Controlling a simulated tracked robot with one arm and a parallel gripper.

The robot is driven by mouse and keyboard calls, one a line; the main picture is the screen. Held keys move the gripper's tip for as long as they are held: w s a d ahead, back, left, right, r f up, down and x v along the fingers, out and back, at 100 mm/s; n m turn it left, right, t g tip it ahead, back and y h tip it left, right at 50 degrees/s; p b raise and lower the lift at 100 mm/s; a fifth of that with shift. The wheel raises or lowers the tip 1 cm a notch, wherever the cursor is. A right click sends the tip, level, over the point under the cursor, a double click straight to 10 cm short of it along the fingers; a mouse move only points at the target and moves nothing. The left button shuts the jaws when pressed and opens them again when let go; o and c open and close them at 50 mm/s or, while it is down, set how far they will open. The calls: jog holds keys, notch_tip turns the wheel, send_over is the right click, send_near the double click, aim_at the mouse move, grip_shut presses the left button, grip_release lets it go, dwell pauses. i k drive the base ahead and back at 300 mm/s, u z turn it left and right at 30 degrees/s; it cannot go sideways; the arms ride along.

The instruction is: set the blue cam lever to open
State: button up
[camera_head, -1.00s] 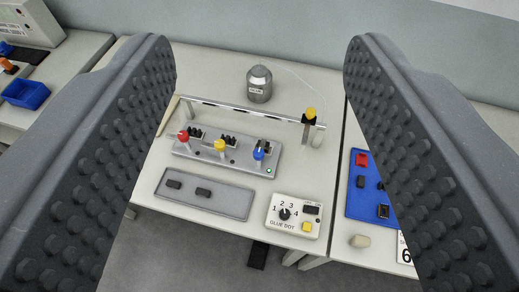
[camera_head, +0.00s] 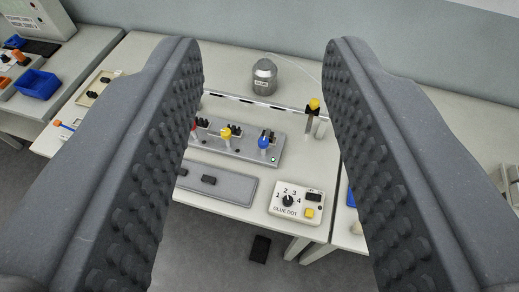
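The blue cam lever (camera_head: 264,143) has a round blue knob and stands at the right end of a grey fixture plate (camera_head: 245,151) on the table. A small green light (camera_head: 274,159) shows beside it. A yellow-knobbed lever (camera_head: 226,133) stands to its left. A red-knobbed lever is almost wholly hidden behind my left finger. My gripper (camera_head: 262,150) is open and empty, its two studded fingers framing the view. The blue lever lies between them in the picture, well beyond the fingertips and untouched.
A silver canister (camera_head: 264,77) stands behind the fixture. A post with a yellow knob (camera_head: 314,104) rises at the back right. A control box with a dial (camera_head: 297,202) and a grey tray (camera_head: 222,187) lie in front.

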aim_at(264, 142)
jog(key=k, duration=0.35)
jog(key=z, duration=0.4)
jog(key=i, duration=1.2)
jog(key=u, duration=0.25)
